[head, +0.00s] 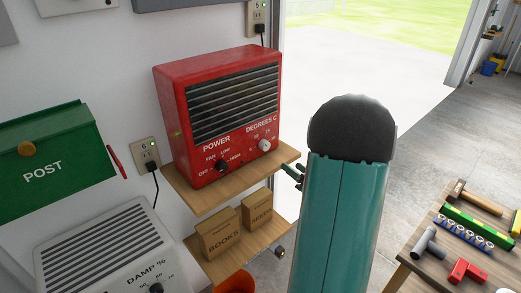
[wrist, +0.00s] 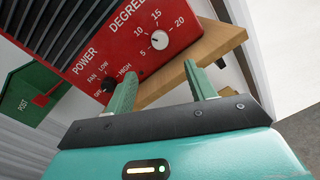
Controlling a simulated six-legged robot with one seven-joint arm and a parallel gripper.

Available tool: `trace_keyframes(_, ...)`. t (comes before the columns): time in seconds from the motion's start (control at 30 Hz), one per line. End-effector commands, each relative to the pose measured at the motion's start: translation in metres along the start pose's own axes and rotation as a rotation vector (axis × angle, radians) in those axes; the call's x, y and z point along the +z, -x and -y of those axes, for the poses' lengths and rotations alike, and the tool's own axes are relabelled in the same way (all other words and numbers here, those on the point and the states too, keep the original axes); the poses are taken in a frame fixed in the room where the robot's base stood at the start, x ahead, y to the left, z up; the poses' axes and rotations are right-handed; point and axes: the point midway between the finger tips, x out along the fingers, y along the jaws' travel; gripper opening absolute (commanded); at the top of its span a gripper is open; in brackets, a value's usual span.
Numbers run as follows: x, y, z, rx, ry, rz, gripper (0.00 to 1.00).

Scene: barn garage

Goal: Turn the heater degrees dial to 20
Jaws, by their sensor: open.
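The red heater (head: 178,110) stands on an upper wooden shelf, its slatted front facing me. Its white degrees dial (head: 264,145) is at the lower right of the front, and it also shows in the wrist view (wrist: 159,40). Numbers 5, 10, 15 and 20 ring the dial; its exact setting is too small to read surely. My gripper (wrist: 160,78) is open and empty, its two green fingers apart below the dial and not touching it. In the head view my teal arm hides most of the gripper; a finger shows beside the shelf's right end.
The black power knob (head: 222,165) sits left of the degrees dial. The wooden shelf (head: 196,200) juts out below the heater. Boxes (head: 218,240) stand on a lower shelf. A green post box (head: 45,160) hangs left. A workbench with tools (head: 425,270) stands right.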

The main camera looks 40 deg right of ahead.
Motion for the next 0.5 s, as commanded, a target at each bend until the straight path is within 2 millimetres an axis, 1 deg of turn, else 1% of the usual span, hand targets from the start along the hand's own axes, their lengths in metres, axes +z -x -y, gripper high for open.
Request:
trace_keyframes(0.17, 0.001, -0.025, 0.002, 0.002, -0.003, 0.000, 0.55)
trace_keyframes(0.5, 0.001, -0.095, 0.001, 0.003, -0.003, -0.001, 0.55)
